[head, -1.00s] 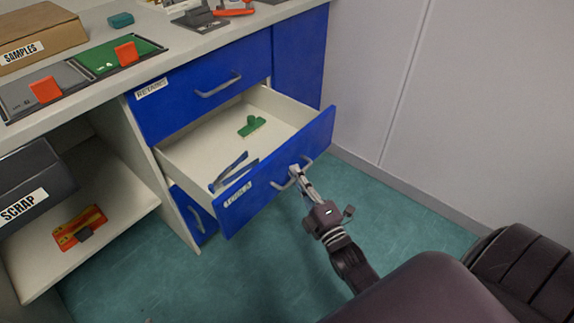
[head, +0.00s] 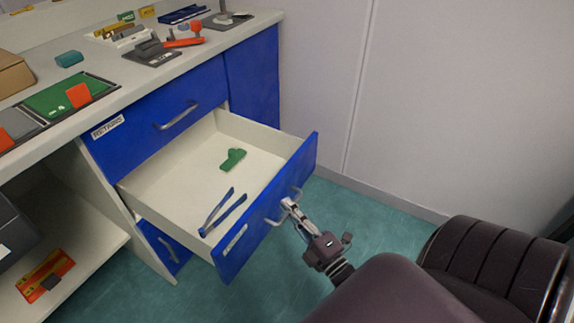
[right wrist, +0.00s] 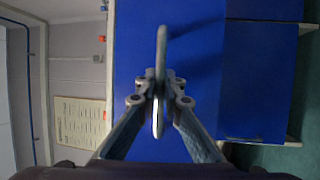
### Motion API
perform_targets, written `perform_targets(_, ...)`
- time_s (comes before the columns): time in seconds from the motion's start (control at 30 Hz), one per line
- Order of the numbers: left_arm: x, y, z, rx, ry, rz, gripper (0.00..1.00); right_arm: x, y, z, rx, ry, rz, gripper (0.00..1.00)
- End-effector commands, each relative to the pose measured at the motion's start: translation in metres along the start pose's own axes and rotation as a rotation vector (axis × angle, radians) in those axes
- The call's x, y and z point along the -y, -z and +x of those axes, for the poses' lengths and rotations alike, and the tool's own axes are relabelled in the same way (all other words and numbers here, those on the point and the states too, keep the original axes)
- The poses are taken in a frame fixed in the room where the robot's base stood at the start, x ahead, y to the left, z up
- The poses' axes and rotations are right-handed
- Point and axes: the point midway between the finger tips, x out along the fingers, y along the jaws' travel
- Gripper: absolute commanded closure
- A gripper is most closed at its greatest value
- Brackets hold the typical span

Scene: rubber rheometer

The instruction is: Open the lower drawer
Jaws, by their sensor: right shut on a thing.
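The lower drawer (head: 262,228) has a blue front and a pale inside, and it stands pulled well out of the cabinet below the closed drawer labelled RETAINS (head: 160,112). In the drawer lie blue tweezers (head: 224,212) and a green brush-like object (head: 232,159). My right gripper (head: 290,206) is shut on the drawer's grey handle (head: 298,192). In the right wrist view the handle (right wrist: 160,75) runs between the two fingers, against the blue front. My left gripper is in neither current view.
The counter (head: 215,45) above carries a green mat (head: 60,97), orange blocks and several tools. An open shelf (head: 95,250) at lower left holds an orange item (head: 45,275). A pale wall (head: 420,110) bounds the right side. Teal floor (head: 370,215) lies clear between wall and drawer.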

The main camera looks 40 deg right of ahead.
Motion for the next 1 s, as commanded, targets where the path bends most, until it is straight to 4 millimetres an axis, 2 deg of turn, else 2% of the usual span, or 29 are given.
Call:
perform_targets(0.23, 0.0, 0.0, 0.0, -0.001, 0.0, 0.0, 0.6, 0.003, 0.002, -0.001, -0.002, 0.006, 0.001, 1.0)
perform_targets(0.27, 0.0, 0.0, 0.0, -0.001, 0.0, 0.0, 0.6, 0.003, 0.002, -0.001, -0.002, 0.006, 0.0, 0.9)
perform_targets(0.4, 0.0, 0.0, 0.0, -0.001, 0.0, 0.0, 0.6, 0.002, 0.001, -0.001, -0.001, 0.004, 0.0, 0.75)
perform_targets(0.7, 0.0, 0.001, 0.0, -0.001, -0.001, -0.001, 0.6, 0.001, 0.0, -0.002, 0.0, 0.002, 0.0, 0.75)
perform_targets(0.87, 0.0, 0.001, 0.0, -0.001, -0.001, -0.001, 0.6, 0.002, 0.0, -0.019, 0.001, 0.004, 0.0, 0.75)
perform_targets(1.0, 0.0, 0.0, 0.0, -0.001, -0.001, 0.0, 0.6, 0.002, 0.0, -0.048, 0.002, 0.007, 0.0, 0.75)
